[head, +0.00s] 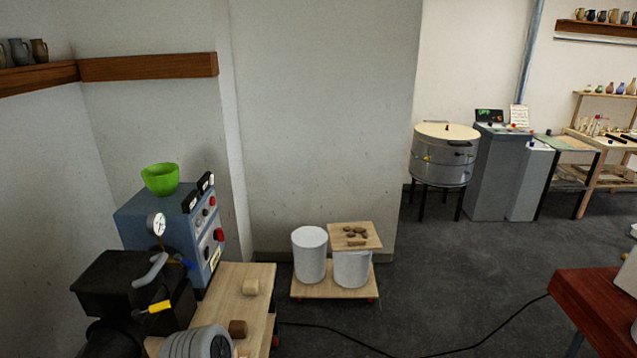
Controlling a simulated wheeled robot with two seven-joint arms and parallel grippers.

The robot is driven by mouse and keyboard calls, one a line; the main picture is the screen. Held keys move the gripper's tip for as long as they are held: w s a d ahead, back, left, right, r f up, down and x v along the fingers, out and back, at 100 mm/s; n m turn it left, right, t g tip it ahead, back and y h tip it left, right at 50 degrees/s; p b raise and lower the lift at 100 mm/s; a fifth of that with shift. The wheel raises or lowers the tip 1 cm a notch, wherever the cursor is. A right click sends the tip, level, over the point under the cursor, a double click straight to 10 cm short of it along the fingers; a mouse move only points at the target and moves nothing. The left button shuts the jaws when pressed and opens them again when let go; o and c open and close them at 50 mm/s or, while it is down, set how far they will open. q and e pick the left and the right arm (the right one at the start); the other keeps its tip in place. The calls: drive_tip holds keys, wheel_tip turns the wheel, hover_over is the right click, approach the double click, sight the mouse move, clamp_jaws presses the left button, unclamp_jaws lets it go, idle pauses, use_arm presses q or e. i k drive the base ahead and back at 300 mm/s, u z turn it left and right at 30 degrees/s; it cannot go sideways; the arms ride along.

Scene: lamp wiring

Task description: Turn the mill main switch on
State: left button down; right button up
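A blue-grey control cabinet (150,215) stands at the left beside a black machine (115,282), which looks like the mill. The cabinet's light front panel (207,235) faces right and is seen at a steep angle. A round gauge (157,224), a grey lever (150,271) and a yellow handle (159,306) show at the black machine. Neither of my grippers is in view.
A green bowl (160,179) sits on the cabinet. A wooden bench (250,308) holds small blocks. White buckets (310,255) stand on a low wheeled board. A black cable (400,354) crosses the open grey floor. A round kiln (440,155) stands farther back; a red table (592,310) is at right.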

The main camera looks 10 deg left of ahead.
sight(218, 234)
drive_tip(key=i, duration=3)
drive_tip(key=u, duration=3.65)
drive_tip(key=i, duration=0.5)
drive_tip(key=z, duration=0.05)
